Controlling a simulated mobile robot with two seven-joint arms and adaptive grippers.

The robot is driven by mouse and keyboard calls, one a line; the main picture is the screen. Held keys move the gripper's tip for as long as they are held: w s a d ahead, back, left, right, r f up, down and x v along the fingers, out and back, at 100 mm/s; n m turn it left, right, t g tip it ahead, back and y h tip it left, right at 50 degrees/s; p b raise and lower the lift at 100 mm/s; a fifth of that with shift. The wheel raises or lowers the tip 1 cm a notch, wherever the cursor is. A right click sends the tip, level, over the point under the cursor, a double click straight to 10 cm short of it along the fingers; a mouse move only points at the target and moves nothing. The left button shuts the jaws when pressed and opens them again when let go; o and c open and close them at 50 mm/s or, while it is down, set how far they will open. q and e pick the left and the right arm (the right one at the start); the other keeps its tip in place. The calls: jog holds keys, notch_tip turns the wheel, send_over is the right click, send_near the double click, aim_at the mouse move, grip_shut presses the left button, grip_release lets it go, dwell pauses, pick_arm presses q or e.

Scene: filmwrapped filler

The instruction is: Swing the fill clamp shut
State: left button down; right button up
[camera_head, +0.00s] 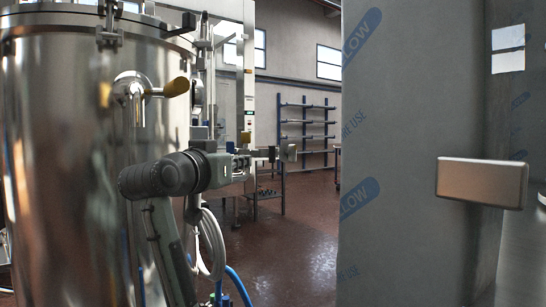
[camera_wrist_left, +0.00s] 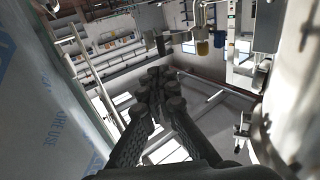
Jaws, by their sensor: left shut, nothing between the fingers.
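My left arm rises in front of the steel tank, and its left gripper (camera_head: 268,155) points right towards the gap between the tank and the film-wrapped cabinet. In the left wrist view its dark fingers (camera_wrist_left: 160,88) meet at their tips, shut and empty. No part stands out clearly as the fill clamp. A flat metal block (camera_head: 482,183) like a handle shows in front of the film-wrapped cabinet (camera_head: 415,120), well to the right of the gripper and apart from it. My right gripper is not in view.
The large steel tank (camera_head: 60,150) fills the left, with a spout and yellow-brown handle (camera_head: 176,87) near my arm. Blue shelving (camera_head: 306,130) stands at the back. The red-brown floor (camera_head: 290,245) between tank and cabinet is clear in front.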

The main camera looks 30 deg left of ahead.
pick_arm(q)
send_near(273, 155)
jog(key=w+p, duration=0.1)
jog(key=w, duration=0.2)
jog(key=w+a, duration=0.1)
jog(key=w, duration=0.1)
jog(key=shift+w+a+p, duration=0.25)
jog(key=shift+w+p, duration=0.1)
jog(key=shift+w, duration=0.05)
jog(key=shift+w+a, duration=0.1)
jog(key=shift+w, duration=0.25)
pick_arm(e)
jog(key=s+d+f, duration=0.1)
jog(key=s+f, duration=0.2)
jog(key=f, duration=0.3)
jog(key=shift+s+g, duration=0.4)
pick_arm(q)
jog(key=shift+w, duration=0.1)
jog(key=shift+w+d+n+y, duration=0.2)
jog(key=shift+n+y, duration=0.1)
jog(key=shift+y, duration=0.2)
